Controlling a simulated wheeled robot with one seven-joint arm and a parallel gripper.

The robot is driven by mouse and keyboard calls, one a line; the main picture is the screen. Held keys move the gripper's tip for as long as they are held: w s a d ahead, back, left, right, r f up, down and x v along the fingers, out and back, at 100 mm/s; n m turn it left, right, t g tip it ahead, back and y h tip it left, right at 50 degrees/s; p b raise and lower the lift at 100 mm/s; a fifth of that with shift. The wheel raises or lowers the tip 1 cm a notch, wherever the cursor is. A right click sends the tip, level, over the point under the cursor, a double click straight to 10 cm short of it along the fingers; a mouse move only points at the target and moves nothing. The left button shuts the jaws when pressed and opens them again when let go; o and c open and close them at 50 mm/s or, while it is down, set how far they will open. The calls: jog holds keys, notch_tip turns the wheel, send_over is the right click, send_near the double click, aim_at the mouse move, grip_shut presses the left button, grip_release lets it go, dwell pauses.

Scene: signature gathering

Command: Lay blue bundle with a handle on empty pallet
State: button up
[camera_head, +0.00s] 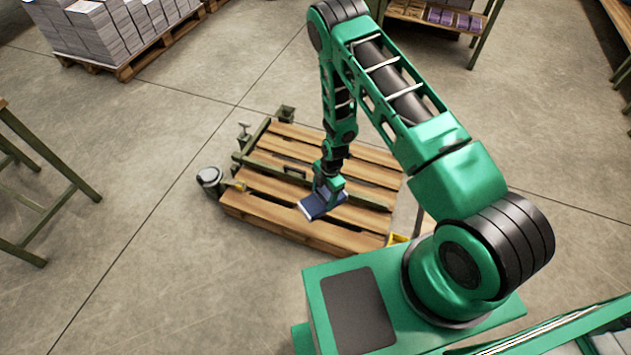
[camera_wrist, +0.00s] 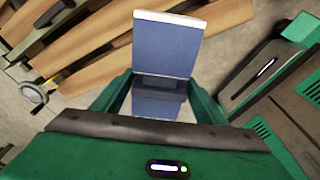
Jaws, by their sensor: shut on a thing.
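A blue bundle (camera_head: 318,206) hangs from my gripper (camera_head: 328,186) in the head view, over the slatted wooden pallet (camera_head: 270,212). My gripper is shut on it. In the wrist view the blue bundle (camera_wrist: 166,48) shows as a flat blue face with a pale edge, between the fingers of my gripper (camera_wrist: 160,90). Its handle is hidden at the grip. The pallet (camera_wrist: 105,50) shows behind it, with bare slats. I cannot tell whether the bundle touches the slats.
A green metal fixture (camera_head: 250,145) lines the pallet's left end, with a round grey part (camera_head: 209,176) at its corner. A loaded pallet with paper stacks (camera_head: 100,30) stands back left. Tables stand at the left (camera_head: 40,190) and back right (camera_head: 440,20). Open floor lies between.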

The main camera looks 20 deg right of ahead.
jog(key=s+a+f+n, duration=0.2)
jog(key=s+f+n, duration=0.5)
jog(key=f, duration=0.3)
jog(key=shift+g+h, duration=0.3)
jog(key=shift+g, duration=0.1)
jog(key=w+d+f, duration=0.2)
jog(key=w, duration=0.1)
jog(key=w+d+f, duration=0.2)
jog(key=d+f, duration=0.1)
jog(key=w+d+f, duration=0.2)
jog(key=w, duration=0.1)
jog(key=shift+w+d+f, duration=0.25)
jog(key=shift+w+f, duration=0.05)
jog(key=shift+w, duration=0.05)
jog(key=shift+f, duration=2)
jog(key=shift+f, duration=0.1)
jog(key=o, duration=1.3)
